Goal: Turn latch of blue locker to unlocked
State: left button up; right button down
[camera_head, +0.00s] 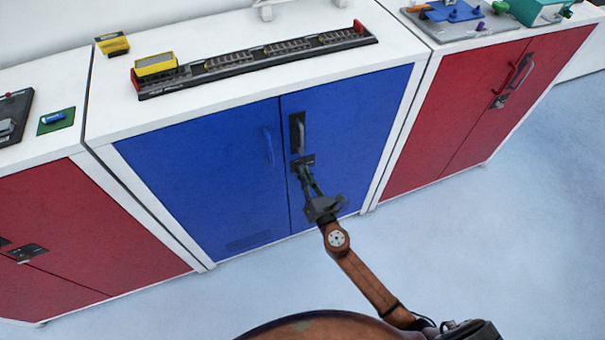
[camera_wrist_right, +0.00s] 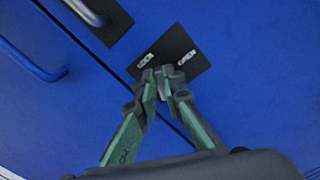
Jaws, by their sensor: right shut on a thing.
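The blue locker (camera_head: 205,185) has two shut doors in the head view. Its latch plate (camera_head: 307,158) is black and sits on the right door near the seam, below a handle. In the right wrist view, the plate (camera_wrist_right: 188,50) carries the labels LOCK and OPEN. The latch (camera_wrist_right: 163,82), a small grey piece, is at the plate's lower edge, between my fingertips. My right gripper (camera_head: 306,172) is shut on the latch; its green-sided fingers (camera_wrist_right: 162,88) cover much of it, so its exact turn is hard to tell. My left gripper is not in view.
A grey handle (camera_head: 298,135) on a black plate is just above the latch, and a blue handle (camera_head: 268,146) is on the left door. Red lockers stand left (camera_head: 85,235) and right (camera_head: 450,115). A rail model (camera_head: 255,62) lies on top. The floor in front is clear.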

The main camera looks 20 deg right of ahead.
pick_arm(q)
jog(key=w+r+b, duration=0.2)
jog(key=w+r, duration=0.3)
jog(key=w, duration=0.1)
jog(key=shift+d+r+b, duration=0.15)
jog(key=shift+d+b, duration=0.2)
jog(key=shift+b, duration=0.05)
pick_arm(e)
jog(key=shift+d+f+m, duration=0.1)
jog(key=shift+f+m, duration=0.05)
jog(key=shift+m, duration=2)
jog(key=shift+d+f+m, duration=0.1)
jog(key=shift+f+m, duration=0.1)
jog(key=shift+m, duration=1.9)
jog(key=shift+d+f+m, duration=0.1)
jog(key=shift+f+m, duration=0.05)
jog(key=shift+m, duration=2)
jog(key=c, duration=2)
grip_release()
jog(key=shift+c, duration=0.2)
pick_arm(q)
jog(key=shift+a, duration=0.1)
pick_arm(e)
jog(key=s, duration=1.2)
jog(key=shift+d, duration=0.2)
